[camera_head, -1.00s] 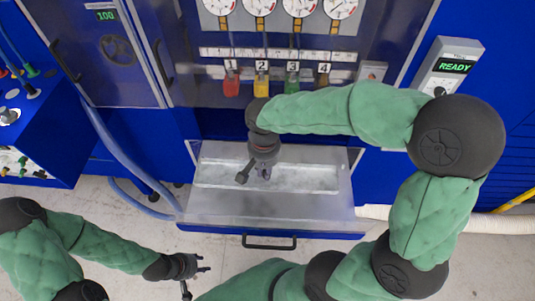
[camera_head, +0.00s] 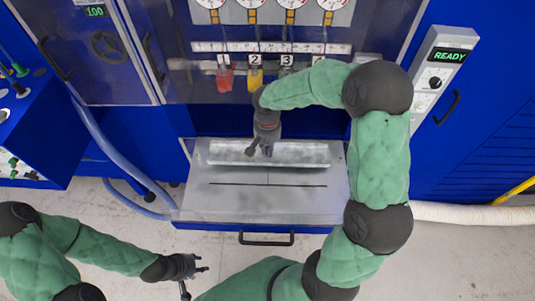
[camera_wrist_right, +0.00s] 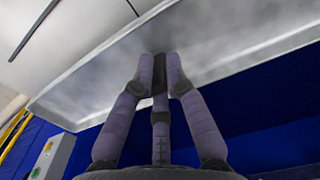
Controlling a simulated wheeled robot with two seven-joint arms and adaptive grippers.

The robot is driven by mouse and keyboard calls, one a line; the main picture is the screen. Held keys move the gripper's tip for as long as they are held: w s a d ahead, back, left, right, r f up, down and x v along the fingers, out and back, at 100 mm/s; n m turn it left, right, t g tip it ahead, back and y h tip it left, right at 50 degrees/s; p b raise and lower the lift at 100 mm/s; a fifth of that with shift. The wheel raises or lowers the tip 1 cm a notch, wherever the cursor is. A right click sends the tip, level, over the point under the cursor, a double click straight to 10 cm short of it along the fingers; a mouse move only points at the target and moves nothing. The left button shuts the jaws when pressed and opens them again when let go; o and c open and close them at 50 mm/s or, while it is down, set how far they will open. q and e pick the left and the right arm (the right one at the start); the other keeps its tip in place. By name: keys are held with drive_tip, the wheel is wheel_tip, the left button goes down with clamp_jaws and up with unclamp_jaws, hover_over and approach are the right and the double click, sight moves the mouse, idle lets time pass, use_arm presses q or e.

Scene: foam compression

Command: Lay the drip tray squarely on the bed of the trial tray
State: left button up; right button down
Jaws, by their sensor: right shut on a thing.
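The drip tray (camera_head: 215,151) is a long, shallow grey tray. It lies crosswise over the back part of the trial tray (camera_head: 200,205), the pulled-out drawer with a pale bed. A dark line runs across the bed in front of the drip tray. My right gripper (camera_head: 262,151) is shut on the drip tray near its middle. In the right wrist view the fingers meet at the drip tray (camera_wrist_right: 225,45), whose rim runs slantwise. I cannot tell whether it touches the bed. My left gripper (camera_head: 196,272) is open and empty, left of the drawer front.
The drawer handle (camera_head: 266,239) is at the front. Numbered coloured tags (camera_head: 254,80) hang above the drawer at the back. A blue hose (camera_head: 120,160) runs down left of the drawer, and a white hose (camera_head: 470,215) lies on the floor at right. The front of the bed is clear.

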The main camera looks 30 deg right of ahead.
sight(267, 147)
drive_tip(key=shift+f, duration=1.4)
drive_tip(key=shift+f+b, duration=0.1)
drive_tip(key=shift+b, duration=0.2)
drive_tip(key=shift+f, duration=0.15)
drive_tip(key=c, duration=1.3)
unclamp_jaws()
drive_tip(key=shift+o, duration=0.2)
drive_tip(key=shift+r, duration=0.6)
wheel_tip(267, 147, up, 11)
drive_tip(key=shift+a+r+p, duration=0.1)
drive_tip(key=shift+r+p, duration=0.05)
drive_tip(key=shift+p, duration=1)
